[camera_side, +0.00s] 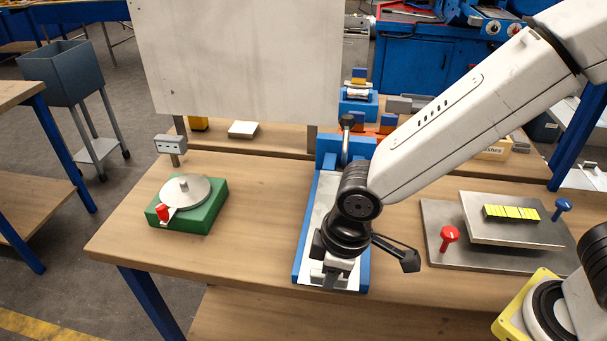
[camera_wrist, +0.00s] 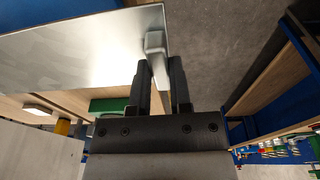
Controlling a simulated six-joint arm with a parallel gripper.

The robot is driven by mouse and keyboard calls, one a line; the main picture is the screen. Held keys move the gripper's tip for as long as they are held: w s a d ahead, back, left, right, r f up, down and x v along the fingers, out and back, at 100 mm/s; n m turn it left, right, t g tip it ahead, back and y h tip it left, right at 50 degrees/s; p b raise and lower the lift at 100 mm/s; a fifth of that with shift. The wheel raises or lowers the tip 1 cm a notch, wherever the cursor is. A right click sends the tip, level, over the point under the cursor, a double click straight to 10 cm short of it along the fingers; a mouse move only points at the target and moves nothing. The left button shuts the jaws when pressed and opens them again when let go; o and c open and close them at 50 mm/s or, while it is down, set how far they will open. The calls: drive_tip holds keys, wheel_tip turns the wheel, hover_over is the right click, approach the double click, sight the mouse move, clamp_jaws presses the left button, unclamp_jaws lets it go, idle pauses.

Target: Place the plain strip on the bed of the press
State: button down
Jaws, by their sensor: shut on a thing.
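My gripper (camera_side: 335,272) points down over the front end of the blue-framed press (camera_side: 299,255). Its fingers are shut on a small pale grey block, which also shows between them in the wrist view (camera_wrist: 155,45). A shiny, plain light metal strip (camera_wrist: 75,45) fills the upper left of the wrist view and meets the block at its edge. In the side view a pale strip-like surface (camera_side: 318,215) lies inside the press's blue rims, partly hidden by my arm. I cannot tell whether the strip touches the bed.
A green box with a round disc (camera_side: 190,190) and red knob stands left. A steel plate (camera_side: 435,212) with red and blue knobs and a raised slab (camera_side: 485,232) lies right. The wooden bench (camera_side: 245,235) is bare between the green box and press. A white panel (camera_side: 240,60) stands behind.

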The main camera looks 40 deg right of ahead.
drive_tip(key=shift+f, duration=3.4)
drive_tip(key=c, duration=0.5)
unclamp_jaws()
drive_tip(key=shift+c, duration=0.2)
drive_tip(key=shift+s+d+r, duration=0.2)
drive_tip(key=shift+s+r, duration=0.05)
drive_tip(key=shift+r, duration=1.8)
drive_tip(key=shift+s+d+r, duration=0.15)
drive_tip(key=shift+s+r, duration=0.1)
drive_tip(key=shift+r, duration=1.75)
drive_tip(key=shift+s+d+r, duration=0.2)
drive_tip(key=shift+s+r, duration=0.05)
drive_tip(key=shift+r, duration=1.8)
